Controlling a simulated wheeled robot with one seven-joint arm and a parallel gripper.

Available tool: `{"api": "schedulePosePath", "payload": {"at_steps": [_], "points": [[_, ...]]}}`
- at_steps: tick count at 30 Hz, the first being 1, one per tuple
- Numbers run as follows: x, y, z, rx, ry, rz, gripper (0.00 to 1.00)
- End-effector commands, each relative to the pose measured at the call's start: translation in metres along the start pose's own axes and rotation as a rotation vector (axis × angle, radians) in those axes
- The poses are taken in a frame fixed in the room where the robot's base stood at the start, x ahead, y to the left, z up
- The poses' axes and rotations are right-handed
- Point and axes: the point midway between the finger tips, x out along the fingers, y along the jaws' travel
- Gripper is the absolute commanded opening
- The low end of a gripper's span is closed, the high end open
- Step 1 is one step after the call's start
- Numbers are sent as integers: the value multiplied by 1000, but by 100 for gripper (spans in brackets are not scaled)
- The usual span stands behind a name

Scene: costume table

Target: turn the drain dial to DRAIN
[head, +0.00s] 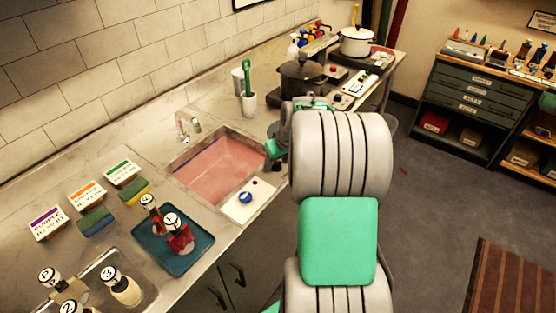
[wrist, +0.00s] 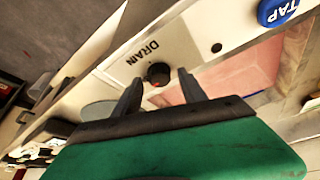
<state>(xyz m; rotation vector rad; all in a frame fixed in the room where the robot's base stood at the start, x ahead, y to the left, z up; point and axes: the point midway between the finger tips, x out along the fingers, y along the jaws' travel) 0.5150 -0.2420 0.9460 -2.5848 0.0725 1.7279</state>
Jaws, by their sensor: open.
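The drain dial (wrist: 158,72) is a small dark knob beside the word DRAIN on the white panel (wrist: 185,45) in the wrist view. My gripper (wrist: 159,78) is open, with one dark finger to each side of the dial in that view. I cannot tell whether the fingers touch it, and no pointer on the dial is clear. In the head view my gripper (head: 274,148) is at the sink's right edge, and the arm hides the dial. The panel (head: 235,211) shows there in part.
A blue TAP knob (wrist: 275,11) and a small dark spot (wrist: 216,47) share the panel. The sink (head: 215,165) holds pinkish liquid. A white cup (head: 249,103) with a green-handled tool and a dark pot (head: 301,82) stand behind my gripper. A teal tray (head: 158,248) holds red bottles.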

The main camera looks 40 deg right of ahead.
Motion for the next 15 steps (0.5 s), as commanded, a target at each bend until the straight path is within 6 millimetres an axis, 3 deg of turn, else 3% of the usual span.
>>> {"api": "schedulePosePath", "payload": {"at_steps": [6, 15], "points": [[1, 0, 0, 0, 0, 1, 49], [1, 0, 0, 1, 0, 1, 26]]}}
